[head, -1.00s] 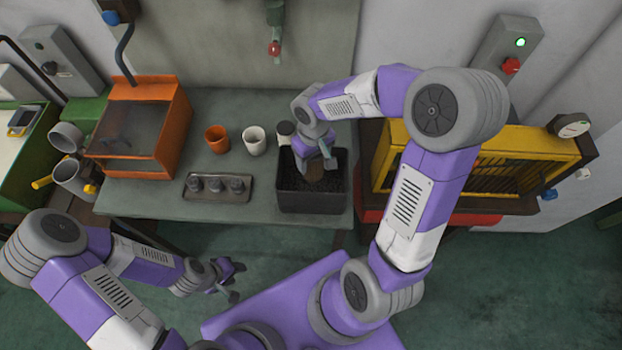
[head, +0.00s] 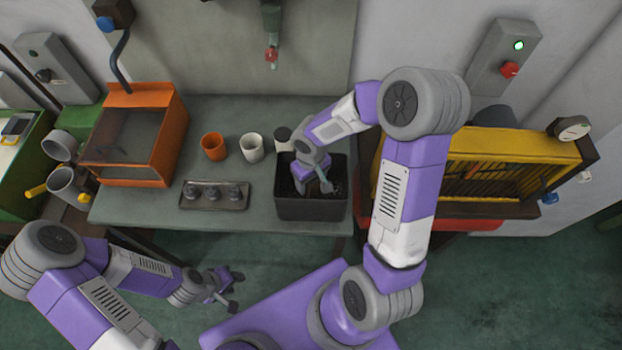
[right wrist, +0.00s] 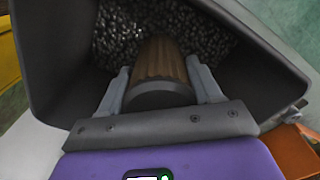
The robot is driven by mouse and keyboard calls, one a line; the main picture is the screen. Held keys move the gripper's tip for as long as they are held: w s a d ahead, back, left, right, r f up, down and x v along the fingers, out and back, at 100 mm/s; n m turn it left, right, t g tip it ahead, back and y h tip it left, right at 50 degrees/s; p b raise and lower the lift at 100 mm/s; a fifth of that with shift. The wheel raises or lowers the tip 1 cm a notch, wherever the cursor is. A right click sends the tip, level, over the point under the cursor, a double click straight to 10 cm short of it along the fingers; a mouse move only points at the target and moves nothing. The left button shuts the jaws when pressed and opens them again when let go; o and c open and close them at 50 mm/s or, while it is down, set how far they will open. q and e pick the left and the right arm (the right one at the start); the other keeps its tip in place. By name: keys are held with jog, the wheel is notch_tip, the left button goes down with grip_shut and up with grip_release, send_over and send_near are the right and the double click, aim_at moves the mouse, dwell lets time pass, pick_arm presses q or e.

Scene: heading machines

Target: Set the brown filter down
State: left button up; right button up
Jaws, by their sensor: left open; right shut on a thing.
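The brown filter (right wrist: 160,62) is a ribbed brown cylinder with a dark end cap, seen in the right wrist view. My right gripper (right wrist: 160,85) is shut on it, one finger on each side. In the head view my right gripper (head: 312,186) reaches down into a dark bin (head: 312,208) on the bench, and it hides the filter there. The bin's floor is covered with small dark pellets (right wrist: 115,30); I cannot tell whether the filter touches them. My left gripper (head: 228,289) is open and empty, low in front of the bench.
On the bench (head: 250,115) left of the bin stand an orange cup (head: 214,147), a white cup (head: 252,148), a dark-topped jar (head: 283,140) and a tray (head: 214,207) with small parts. An orange machine (head: 140,140) stands left, a yellow machine (head: 500,160) right.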

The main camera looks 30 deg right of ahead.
jog(key=o, duration=1.3)
jog(key=shift+r+p, duration=0.25)
jog(key=shift+p, duration=0.15)
notch_tip(320, 180, up, 12)
jog(key=shift+f+p, duration=0.1)
jog(key=shift+p, duration=0.7)
